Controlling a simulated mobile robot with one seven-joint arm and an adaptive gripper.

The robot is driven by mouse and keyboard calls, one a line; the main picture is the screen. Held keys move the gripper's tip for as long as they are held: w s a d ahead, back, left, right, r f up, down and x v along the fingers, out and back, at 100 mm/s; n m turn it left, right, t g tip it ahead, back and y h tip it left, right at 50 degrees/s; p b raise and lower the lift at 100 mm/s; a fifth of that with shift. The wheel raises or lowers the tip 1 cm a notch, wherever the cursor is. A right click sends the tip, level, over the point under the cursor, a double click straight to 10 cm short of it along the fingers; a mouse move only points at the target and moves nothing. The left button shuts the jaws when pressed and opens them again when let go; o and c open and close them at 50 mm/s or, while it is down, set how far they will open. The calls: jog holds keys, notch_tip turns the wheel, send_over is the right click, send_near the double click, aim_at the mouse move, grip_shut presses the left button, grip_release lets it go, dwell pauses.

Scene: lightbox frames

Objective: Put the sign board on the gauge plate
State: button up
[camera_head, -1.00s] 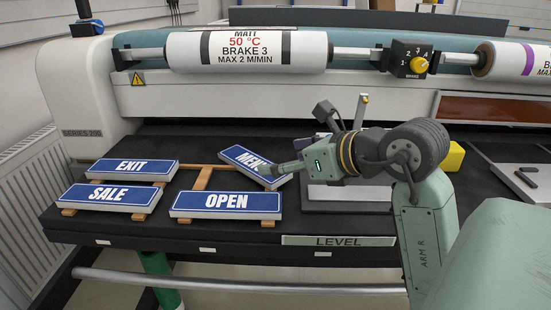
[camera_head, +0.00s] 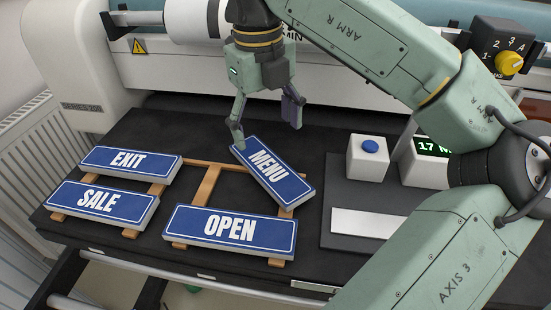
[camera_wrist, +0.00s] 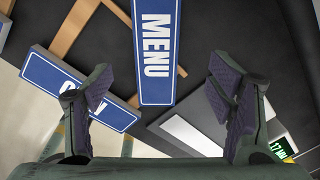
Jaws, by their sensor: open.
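The blue MENU sign board (camera_head: 273,172) lies tilted askew on a wooden rack, its near end close to the OPEN sign (camera_head: 230,230). In the wrist view the MENU board (camera_wrist: 156,50) runs lengthwise between my fingers. My gripper (camera_head: 267,130) is open and empty, pointing down near the far end of the MENU board. In the wrist view my gripper (camera_wrist: 157,92) shows both dark pads spread wide, one on each side of the board. A pale flat plate (camera_head: 364,223), apparently the gauge plate, lies on a dark base to the right of the board.
EXIT (camera_head: 130,161) and SALE (camera_head: 102,203) signs lie on wooden slats at left. A white box with a blue button (camera_head: 367,158) and a green-lit display (camera_head: 433,146) stand behind the plate. The laminator's front is just behind my gripper. My arm hides the table's right side.

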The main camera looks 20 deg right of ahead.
aim_at(268, 165)
notch_tip(268, 165, down, 8)
jog(key=shift+s+f+p, duration=0.1)
jog(key=shift+f+p, duration=0.15)
jog(key=shift+p, duration=0.6)
jog(key=shift+c, duration=0.5)
jog(key=c, duration=1.3)
jog(key=shift+r, duration=0.1)
